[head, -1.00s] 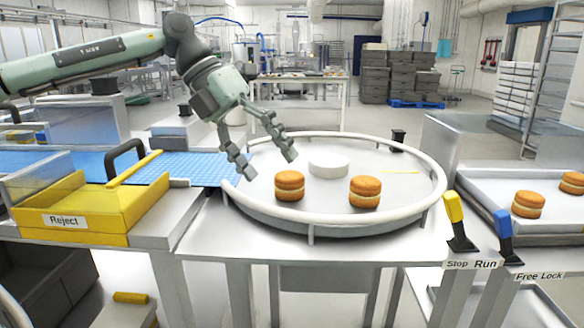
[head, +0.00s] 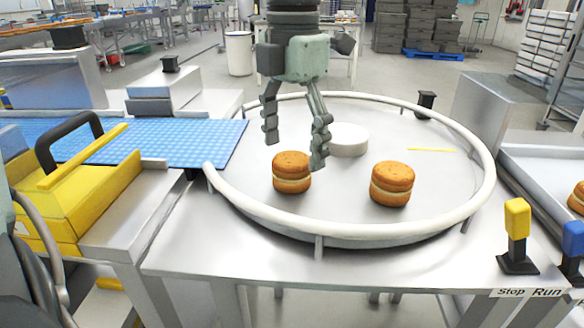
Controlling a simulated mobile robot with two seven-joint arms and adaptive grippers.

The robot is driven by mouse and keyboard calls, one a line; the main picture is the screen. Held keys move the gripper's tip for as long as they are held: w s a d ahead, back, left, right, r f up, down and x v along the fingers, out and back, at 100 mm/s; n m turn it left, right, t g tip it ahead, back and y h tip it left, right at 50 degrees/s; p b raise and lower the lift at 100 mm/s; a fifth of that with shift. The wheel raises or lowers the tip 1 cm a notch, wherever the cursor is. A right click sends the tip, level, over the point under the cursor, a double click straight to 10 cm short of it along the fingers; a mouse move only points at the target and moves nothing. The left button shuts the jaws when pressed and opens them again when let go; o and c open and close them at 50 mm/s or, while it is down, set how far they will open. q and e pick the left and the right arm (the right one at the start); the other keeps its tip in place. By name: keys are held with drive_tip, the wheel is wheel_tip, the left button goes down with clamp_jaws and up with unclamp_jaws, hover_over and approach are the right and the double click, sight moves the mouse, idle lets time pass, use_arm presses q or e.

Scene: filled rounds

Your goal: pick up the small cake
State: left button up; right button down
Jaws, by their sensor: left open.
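Two small filled cakes stand on the round metal table (head: 330,218). The left cake (head: 291,173) is a brown sandwich round with a pale filling layer. The right cake (head: 391,184) looks the same and stands a little apart from it. My left gripper (head: 296,155) points down over the table, with its fingers spread open and empty. Its fingertips appear just above and around the top of the left cake in the picture; whether they touch it I cannot tell. My right gripper is not in view.
A white round hub (head: 348,140) sits mid-table, behind the cakes. A raised white rail (head: 487,190) rings the table. A blue conveyor (head: 200,140) and yellow reject bin (head: 95,205) lie left. Yellow (head: 517,220) and blue (head: 573,240) levers stand front right.

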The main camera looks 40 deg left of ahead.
sight(291, 157)
use_arm(q)
drive_tip(key=shift+a+f, duration=0.1)
drive_tip(key=shift+f, duration=1.8)
drive_tip(key=c, duration=0.9)
drive_tip(key=shift+o, duration=0.2)
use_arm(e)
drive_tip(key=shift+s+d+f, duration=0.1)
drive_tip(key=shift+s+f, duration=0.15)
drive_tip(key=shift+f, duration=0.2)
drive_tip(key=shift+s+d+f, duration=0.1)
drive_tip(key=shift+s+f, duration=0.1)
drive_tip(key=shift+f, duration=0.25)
use_arm(q)
drive_tip(key=shift+r, duration=0.1)
